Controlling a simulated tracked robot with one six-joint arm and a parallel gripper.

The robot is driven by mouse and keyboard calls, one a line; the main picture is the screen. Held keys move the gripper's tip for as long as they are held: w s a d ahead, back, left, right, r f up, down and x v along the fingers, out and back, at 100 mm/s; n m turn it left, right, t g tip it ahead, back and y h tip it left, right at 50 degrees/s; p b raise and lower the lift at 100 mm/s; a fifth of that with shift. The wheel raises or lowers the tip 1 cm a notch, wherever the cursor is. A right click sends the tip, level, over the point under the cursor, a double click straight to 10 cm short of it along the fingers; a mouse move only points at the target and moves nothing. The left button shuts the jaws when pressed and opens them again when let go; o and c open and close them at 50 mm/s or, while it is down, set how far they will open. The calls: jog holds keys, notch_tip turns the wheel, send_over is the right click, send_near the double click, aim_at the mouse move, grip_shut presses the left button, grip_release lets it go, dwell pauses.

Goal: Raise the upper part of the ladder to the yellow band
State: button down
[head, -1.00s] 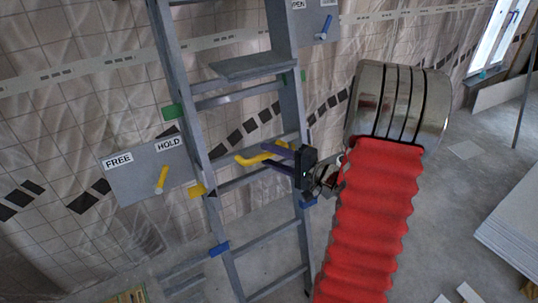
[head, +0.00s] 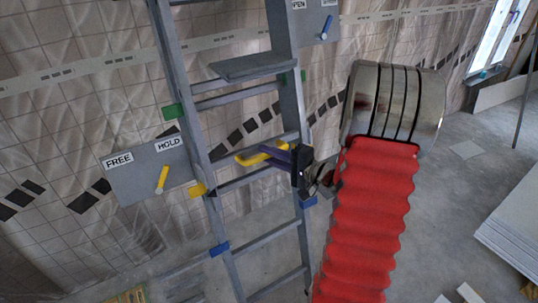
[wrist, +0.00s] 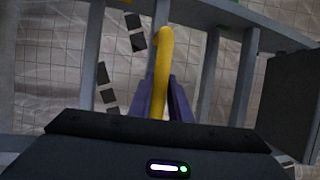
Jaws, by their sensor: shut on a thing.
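The grey ladder (head: 292,95) stands against the tiled wall, its upper and lower parts overlapping in the head view. A yellow band (head: 197,190) is on the left rail, with a green band (head: 172,111) above it and a blue band (head: 219,249) below. A bent yellow handle (head: 247,160) sticks out near a rung at mid height. My gripper (head: 272,152) has purple fingers shut on this handle. The wrist view shows the handle (wrist: 163,55) between both fingers (wrist: 163,98). Where the handle joins the ladder is unclear.
A grey plate (head: 128,178) left of the ladder carries FREE and HOLD labels and a yellow lever (head: 162,180), tilted slightly right at its top. Another plate (head: 309,22) at top right has a blue lever (head: 326,27). Pale boards (head: 515,220) lie at right; floor between is mostly clear.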

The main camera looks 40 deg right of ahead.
jog(key=shift+f, duration=0.15)
jog(key=shift+w+r, duration=0.2)
jog(key=shift+r, duration=0.65)
jog(key=c, duration=1.6)
grip_release()
jog(key=shift+c, duration=0.2)
jog(key=shift+v, duration=0.75)
jog(key=f+v, duration=0.1)
jog(key=v, duration=1.1)
jog(key=shift+s+r, duration=0.15)
jog(key=shift+r, duration=0.3)
jog(key=shift+d, duration=0.1)
